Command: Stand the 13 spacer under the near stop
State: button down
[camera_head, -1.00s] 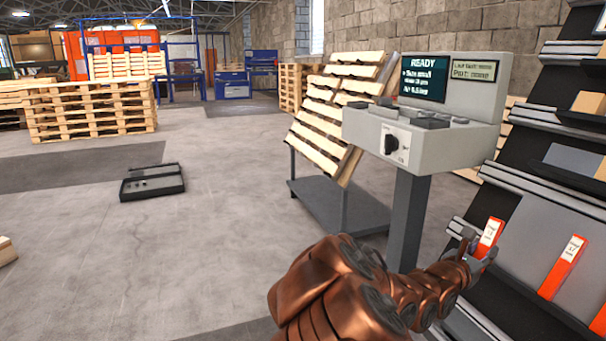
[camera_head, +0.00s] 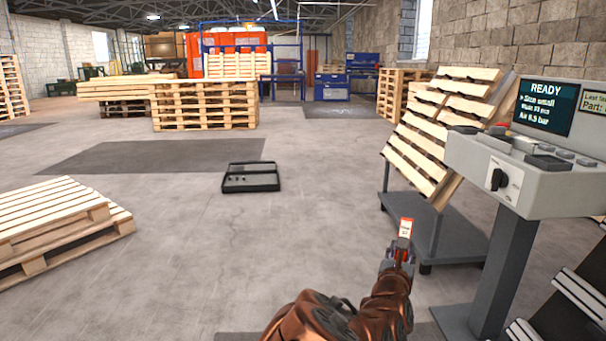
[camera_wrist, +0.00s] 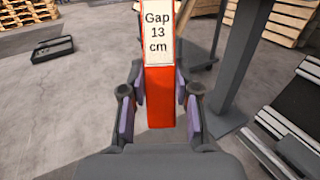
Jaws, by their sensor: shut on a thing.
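My gripper (camera_head: 396,262) is shut on an orange-red spacer with a white label. The spacer (camera_wrist: 159,95) stands up between the two jaws in the wrist view, and its label reads "Gap 13 cm". In the head view the spacer (camera_head: 405,229) is small, above the jaws and clear of the floor. My gripper is in front of the cart with the leaning pallets and left of the console's post. I cannot make out a near stop in these views.
A grey console (camera_head: 535,170) with a "READY" screen stands at right. A dark cart (camera_head: 455,243) carries leaning pallets. A shallow black tray (camera_head: 251,178) lies on the floor. Stacked pallets (camera_head: 60,225) are at left. Open concrete floor lies ahead.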

jog(key=a+r+n+y+p, duration=0.1)
jog(key=a+y+p, duration=0.1)
jog(key=a, duration=0.4)
notch_tip(320, 180, up, 37)
jog(key=p, duration=3.6)
jog(key=shift+w+r+t+p, duration=0.15)
jog(key=shift+w+t+p, duration=0.15)
jog(key=shift+w+p, duration=0.1)
